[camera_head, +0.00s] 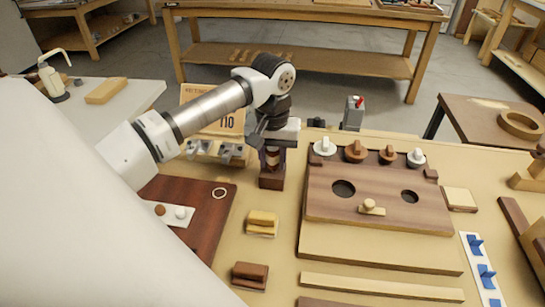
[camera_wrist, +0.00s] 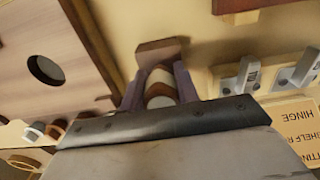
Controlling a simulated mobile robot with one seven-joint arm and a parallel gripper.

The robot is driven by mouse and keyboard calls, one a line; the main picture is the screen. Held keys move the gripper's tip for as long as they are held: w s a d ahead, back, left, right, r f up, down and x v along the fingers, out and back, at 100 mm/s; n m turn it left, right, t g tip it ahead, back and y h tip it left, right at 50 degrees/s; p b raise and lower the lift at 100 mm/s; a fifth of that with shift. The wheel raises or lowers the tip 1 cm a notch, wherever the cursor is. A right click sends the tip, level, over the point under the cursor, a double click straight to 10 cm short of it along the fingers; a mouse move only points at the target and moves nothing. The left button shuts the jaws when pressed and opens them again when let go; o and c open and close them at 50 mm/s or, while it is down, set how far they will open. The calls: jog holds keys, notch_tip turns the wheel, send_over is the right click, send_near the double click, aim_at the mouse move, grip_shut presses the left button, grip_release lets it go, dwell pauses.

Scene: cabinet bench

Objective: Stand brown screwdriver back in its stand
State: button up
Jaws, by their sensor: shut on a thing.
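My gripper (camera_head: 272,150) is at the back middle of the bench, pointing down. In the wrist view its two purple fingers (camera_wrist: 158,88) are closed around a rounded brown and white piece, which I take to be the brown screwdriver's handle (camera_wrist: 160,76). A bit of the handle (camera_head: 272,160) shows between the fingers in the head view. Directly below is a dark brown block, apparently the stand (camera_head: 271,182); its edge (camera_wrist: 160,50) shows beyond the fingers in the wrist view. The screwdriver's shaft is hidden, so I cannot tell whether it is in the stand.
A wooden panel (camera_head: 380,240) with knobs and two round holes stands right of the gripper. Grey hooks on a rack (camera_head: 215,150) and a sign (camera_head: 225,120) are left. A dark red board (camera_head: 215,225) and small blocks (camera_head: 261,223) lie nearer.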

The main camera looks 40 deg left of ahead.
jog(key=shift+f, duration=0.35)
jog(key=o, duration=1.6)
jog(key=shift+c, duration=0.2)
jog(key=shift+r+p, duration=2.1)
jog(key=shift+r, duration=1.65)
